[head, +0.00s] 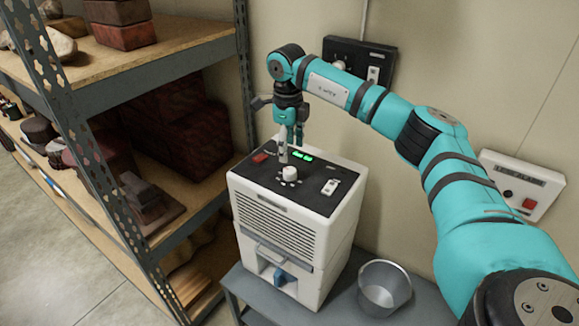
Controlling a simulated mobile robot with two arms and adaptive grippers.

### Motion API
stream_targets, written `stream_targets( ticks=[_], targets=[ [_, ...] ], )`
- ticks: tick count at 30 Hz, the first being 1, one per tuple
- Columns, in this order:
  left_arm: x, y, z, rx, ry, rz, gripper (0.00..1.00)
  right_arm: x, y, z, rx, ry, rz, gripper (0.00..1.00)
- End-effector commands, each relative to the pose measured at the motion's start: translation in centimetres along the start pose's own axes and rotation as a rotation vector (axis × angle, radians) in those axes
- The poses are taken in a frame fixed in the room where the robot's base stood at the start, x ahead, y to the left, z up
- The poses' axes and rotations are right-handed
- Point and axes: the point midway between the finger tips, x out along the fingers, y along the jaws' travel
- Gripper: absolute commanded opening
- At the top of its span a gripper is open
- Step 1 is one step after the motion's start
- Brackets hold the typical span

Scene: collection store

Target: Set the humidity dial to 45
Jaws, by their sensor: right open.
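The white humidity dial (290,174) sits on the dark top panel of a white dehumidifier (285,225). A small green lit display (303,155) is just behind the dial; its digits are too small to read. My right gripper (288,152) is open and points down over the panel, just above and behind the dial. Whether a finger touches the dial cannot be told. The dial's pointer setting is too small to read. My left gripper is out of view.
The panel also has a red switch (261,157) and a white switch (331,186). The unit stands on a grey bench (255,297) beside a metal bucket (384,288). Loaded shelving (165,70) is close on the left. Wall boxes (524,183) are behind.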

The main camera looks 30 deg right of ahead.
Motion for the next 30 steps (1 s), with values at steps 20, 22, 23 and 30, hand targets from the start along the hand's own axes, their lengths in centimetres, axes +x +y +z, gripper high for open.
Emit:
stream_targets(
  ticks=[20,22,23,30],
  targets=[
    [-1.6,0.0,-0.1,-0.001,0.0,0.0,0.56,8.2,0.0,0.1,-0.001,-0.001,0.0,0.58],
    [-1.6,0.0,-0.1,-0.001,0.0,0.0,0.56,8.2,0.0,0.1,-0.001,-0.001,0.0,0.58],
    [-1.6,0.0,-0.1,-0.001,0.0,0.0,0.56,8.2,0.0,0.1,-0.001,-0.001,0.0,0.58],
    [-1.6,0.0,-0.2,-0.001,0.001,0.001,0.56,8.2,0.0,0.1,-0.001,-0.001,0.0,0.35]
  ],
)
